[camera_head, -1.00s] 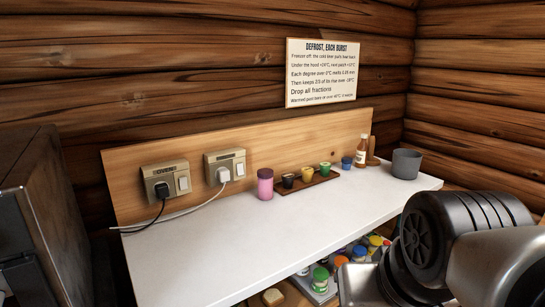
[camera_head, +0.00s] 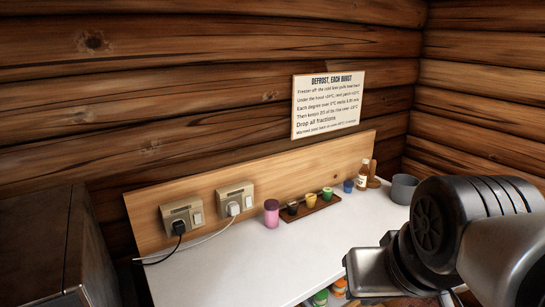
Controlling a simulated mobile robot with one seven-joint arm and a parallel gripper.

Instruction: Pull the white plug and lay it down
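The white plug (camera_head: 233,208) sits in the right-hand wall socket (camera_head: 235,198), on the wooden backboard behind the white counter. Its white cord (camera_head: 205,239) runs down and to the left. A black plug (camera_head: 178,227) sits in the left-hand socket (camera_head: 182,216), with a black cord below it. My arm shows at the lower right, well apart from the plugs. The fingertips of my gripper are not visible in this view.
The white counter (camera_head: 250,265) is clear at its front left. A pink jar (camera_head: 271,213), a tray of small cups (camera_head: 317,210), a bottle (camera_head: 363,175) and a grey pot (camera_head: 404,189) stand along the back. A dark appliance (camera_head: 45,245) stands at the left.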

